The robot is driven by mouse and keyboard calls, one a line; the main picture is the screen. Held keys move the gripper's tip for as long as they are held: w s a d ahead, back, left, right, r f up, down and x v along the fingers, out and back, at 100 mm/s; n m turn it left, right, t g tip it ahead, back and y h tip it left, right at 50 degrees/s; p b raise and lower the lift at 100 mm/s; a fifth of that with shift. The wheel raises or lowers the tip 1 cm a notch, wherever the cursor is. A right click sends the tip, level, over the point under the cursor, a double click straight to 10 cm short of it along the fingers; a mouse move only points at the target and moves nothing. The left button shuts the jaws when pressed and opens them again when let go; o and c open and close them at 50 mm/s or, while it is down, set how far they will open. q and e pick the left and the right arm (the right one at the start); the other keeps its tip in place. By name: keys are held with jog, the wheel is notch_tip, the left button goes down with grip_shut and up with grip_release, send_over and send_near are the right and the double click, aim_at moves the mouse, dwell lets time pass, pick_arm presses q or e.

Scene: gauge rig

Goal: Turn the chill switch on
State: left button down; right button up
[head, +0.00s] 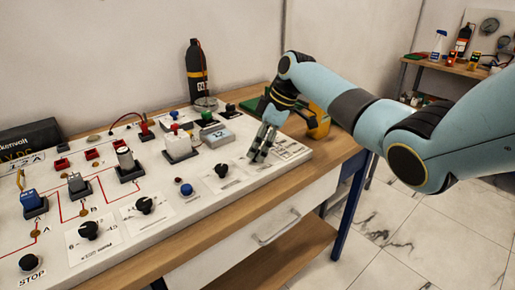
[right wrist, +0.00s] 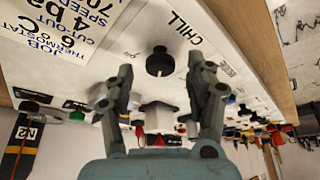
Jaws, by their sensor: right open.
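The chill switch is a black rotary knob (right wrist: 160,62) on a white card lettered CHILL, in the right wrist view. It appears between and beyond my fingertips. In the head view it seems to be the black knob (head: 222,171) nearest the panel's right end. My right gripper (head: 260,156) is open and empty, low over the panel just right of that knob. It also shows in the right wrist view (right wrist: 160,78), with a finger on either side of the knob in the picture. I see no contact, and the knob's setting is too small to read. My left gripper is out of view.
A black bottle (head: 197,75) and a yellow tool (head: 318,122) stand behind. A job card (right wrist: 68,28) lies beside the knob.

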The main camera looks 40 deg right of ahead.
jog(key=shift+w+a+f, duration=0.15)
jog(key=shift+f, duration=0.35)
grip_shut()
jog(key=shift+r+p, duration=0.1)
jog(key=shift+p, duration=0.45)
jog(key=m+h+p, duration=0.1)
jog(key=m+p, duration=0.2)
jog(key=m+t+h+p, duration=0.1)
jog(key=m+p, duration=0.1)
jog(key=p, duration=0.1)
jog(key=m+h+p, duration=0.1)
jog(key=m+p, duration=0.2)
jog(key=shift+a+r+m+t+p, duration=0.1)
jog(key=shift+a+m+t+p, duration=0.2)
jog(key=shift+m+h+p, duration=0.5)
jog(key=shift+m+p, duration=0.3)
jog(key=shift+m, duration=0.4)
jog(key=shift+a+m+h+p, duration=0.1)
jog(key=shift+m+h+p, duration=0.35)
jog(key=shift+m, duration=0.85)
jog(key=shift+f+m, duration=0.2)
jog(key=shift+m, duration=0.1)
